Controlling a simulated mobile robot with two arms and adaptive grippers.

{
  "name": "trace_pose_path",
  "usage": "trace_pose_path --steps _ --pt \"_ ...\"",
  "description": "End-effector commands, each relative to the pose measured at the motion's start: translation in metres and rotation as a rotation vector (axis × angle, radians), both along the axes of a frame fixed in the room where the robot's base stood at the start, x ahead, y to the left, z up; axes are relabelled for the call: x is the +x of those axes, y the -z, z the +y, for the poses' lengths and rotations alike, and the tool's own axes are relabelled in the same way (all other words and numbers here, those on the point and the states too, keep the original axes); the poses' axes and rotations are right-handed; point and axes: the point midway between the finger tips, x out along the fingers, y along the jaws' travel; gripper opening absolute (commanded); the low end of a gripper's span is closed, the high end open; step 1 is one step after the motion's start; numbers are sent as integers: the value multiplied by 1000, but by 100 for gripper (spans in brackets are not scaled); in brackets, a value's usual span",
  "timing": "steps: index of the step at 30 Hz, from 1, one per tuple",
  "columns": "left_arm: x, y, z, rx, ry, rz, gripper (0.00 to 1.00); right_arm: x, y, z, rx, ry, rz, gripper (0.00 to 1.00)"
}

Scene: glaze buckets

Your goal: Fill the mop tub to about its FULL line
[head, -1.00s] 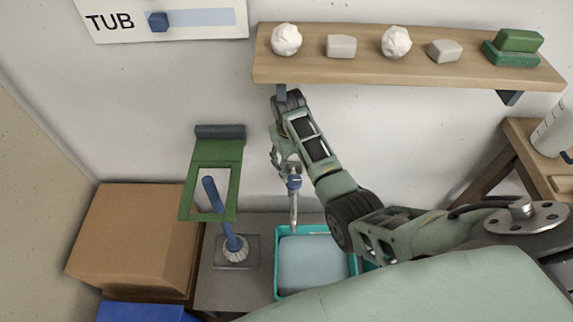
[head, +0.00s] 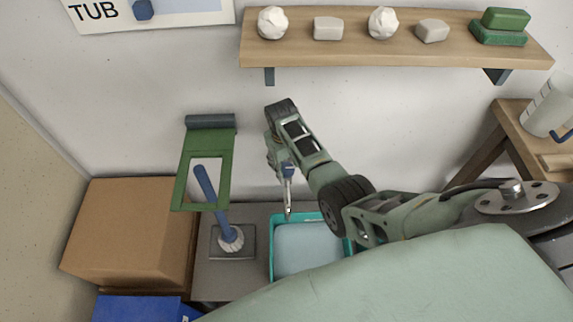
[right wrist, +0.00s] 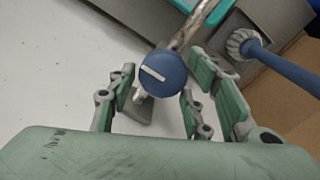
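The mop tub (head: 272,262) is a teal rectangular bin on the floor stand, partly hidden by my arm and body. Pale blue water (head: 308,247) covers its inside; I cannot make out a FULL line. A metal tap with a blue knob (head: 288,169) hangs above the tub's back left, its spout pointing down. My right gripper (head: 277,165) is at the knob. In the right wrist view the round blue knob (right wrist: 163,73), with a white mark, lies between my right gripper's (right wrist: 160,85) spread fingers, with gaps on both sides. My left gripper is out of view.
A blue-handled mop or brush (head: 213,205) stands left of the tub, by a green frame (head: 183,180). A cardboard box (head: 125,230) and a blue box (head: 135,308) stand further left. A wooden shelf (head: 350,52) spans the wall above. A TUB panel (head: 185,12) shows a blue block.

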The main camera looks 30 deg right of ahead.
Motion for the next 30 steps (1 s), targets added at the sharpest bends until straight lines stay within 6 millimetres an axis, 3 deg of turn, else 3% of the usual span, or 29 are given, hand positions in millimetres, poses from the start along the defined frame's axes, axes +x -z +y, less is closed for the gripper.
trace_pose_path --steps 10,15,24,30 --pt "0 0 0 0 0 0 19 0 0 -1 -2 0 0 13" --pt "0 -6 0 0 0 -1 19 0 -3 -1 -2 48 1 13" --pt "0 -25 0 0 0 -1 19 -1 -3 -3 -3 378 1 13" --pt "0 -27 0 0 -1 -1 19 -1 -1 -3 -5 488 0 13"
